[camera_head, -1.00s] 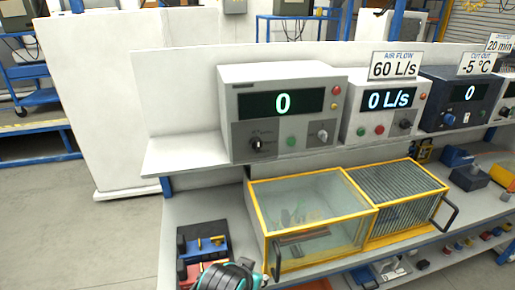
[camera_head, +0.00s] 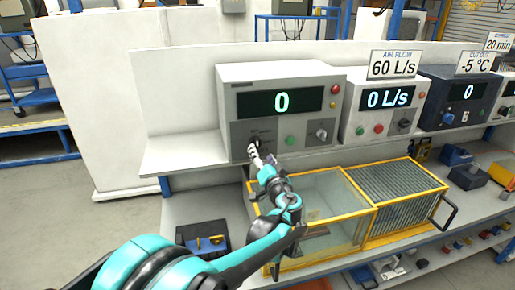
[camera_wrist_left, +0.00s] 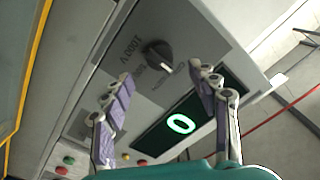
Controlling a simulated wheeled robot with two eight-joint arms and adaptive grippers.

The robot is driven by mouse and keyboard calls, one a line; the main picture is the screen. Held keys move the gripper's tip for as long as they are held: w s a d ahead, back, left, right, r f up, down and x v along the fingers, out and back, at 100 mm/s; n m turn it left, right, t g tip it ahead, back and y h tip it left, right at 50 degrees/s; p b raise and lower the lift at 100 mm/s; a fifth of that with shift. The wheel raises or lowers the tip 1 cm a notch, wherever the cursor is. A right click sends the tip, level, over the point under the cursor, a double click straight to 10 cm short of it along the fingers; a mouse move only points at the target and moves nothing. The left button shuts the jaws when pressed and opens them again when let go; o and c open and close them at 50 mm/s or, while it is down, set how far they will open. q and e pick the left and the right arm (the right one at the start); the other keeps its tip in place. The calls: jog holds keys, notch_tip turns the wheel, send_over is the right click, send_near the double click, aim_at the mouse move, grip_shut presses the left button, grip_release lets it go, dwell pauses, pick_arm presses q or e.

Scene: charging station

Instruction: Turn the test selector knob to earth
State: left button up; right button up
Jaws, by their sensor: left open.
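The test selector knob (camera_wrist_left: 158,56) is black with a pale pointer mark and sits on the grey panel of the left tester (camera_head: 228,97). In the wrist view its printed labels are turned, and one seems to read 1000 V. The tester display (camera_head: 281,103) shows 0. My left gripper (camera_head: 256,148) is at the knob in the head view and hides most of it. In the wrist view my left gripper (camera_wrist_left: 161,85) is open, its fingers spread, with the knob ahead of and between them, seemingly untouched. My right gripper is out of view.
A green button (camera_head: 290,141) and a grey knob (camera_head: 321,134) sit right of the selector. The air flow unit (camera_head: 351,107) stands further right. Below is a yellow-framed glass box (camera_head: 320,172) with a black handle, under my left arm.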

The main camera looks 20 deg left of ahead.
aim_at(257, 146)
pick_arm(q)
jog(key=b+x, duration=0.1)
jog(key=x, duration=0.5)
jog(key=c, duration=1.2)
